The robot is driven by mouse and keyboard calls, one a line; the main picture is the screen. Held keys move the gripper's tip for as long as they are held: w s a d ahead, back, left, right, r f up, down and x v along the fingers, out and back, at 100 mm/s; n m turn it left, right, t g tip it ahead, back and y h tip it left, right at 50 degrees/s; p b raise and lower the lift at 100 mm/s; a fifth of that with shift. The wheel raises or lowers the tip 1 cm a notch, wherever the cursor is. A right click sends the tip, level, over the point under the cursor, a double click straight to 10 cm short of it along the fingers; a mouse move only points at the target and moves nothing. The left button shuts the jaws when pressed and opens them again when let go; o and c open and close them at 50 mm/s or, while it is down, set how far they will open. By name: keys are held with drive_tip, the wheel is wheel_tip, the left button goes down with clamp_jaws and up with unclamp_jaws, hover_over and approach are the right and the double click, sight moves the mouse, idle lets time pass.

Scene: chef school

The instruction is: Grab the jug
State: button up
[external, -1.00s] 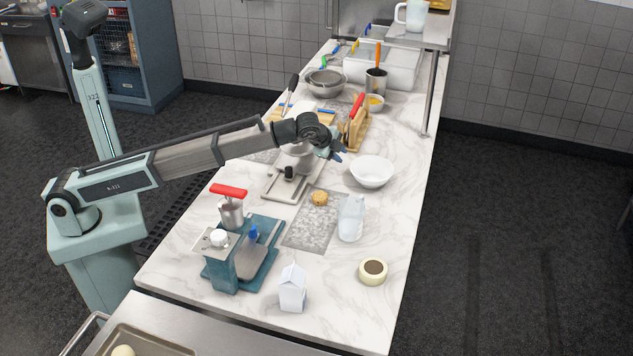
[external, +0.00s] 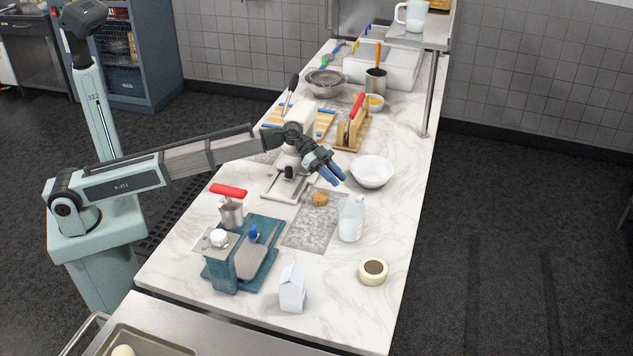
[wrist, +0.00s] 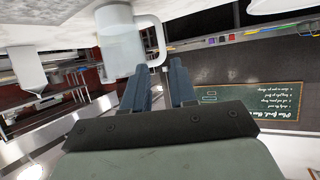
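The jug (external: 351,219) is clear and pale, and stands upright on the marble counter, on the right edge of the grey speckled patch. In the wrist view, which is upside down, the jug (wrist: 122,50) appears just past the fingertips with its handle (wrist: 157,40) toward the right. My gripper (external: 336,172) is above the counter, behind and slightly left of the jug, with its blue fingers pointing down and right. In the wrist view my gripper (wrist: 163,75) has a gap between its fingers and nothing between them. It appears apart from the jug.
A white bowl (external: 372,171) stands close behind the jug, right of my gripper. A potato-like item (external: 319,198) lies left of the jug. A milk carton (external: 292,288) and a small round bowl (external: 373,271) stand in front. Another jug (external: 412,15) is on the raised shelf.

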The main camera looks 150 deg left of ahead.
drive_tip(key=x, duration=1.3)
drive_tip(key=shift+w+a+r, duration=0.3)
drive_tip(key=shift+w, duration=0.1)
drive_tip(key=shift+c, duration=0.3)
clamp_jaws()
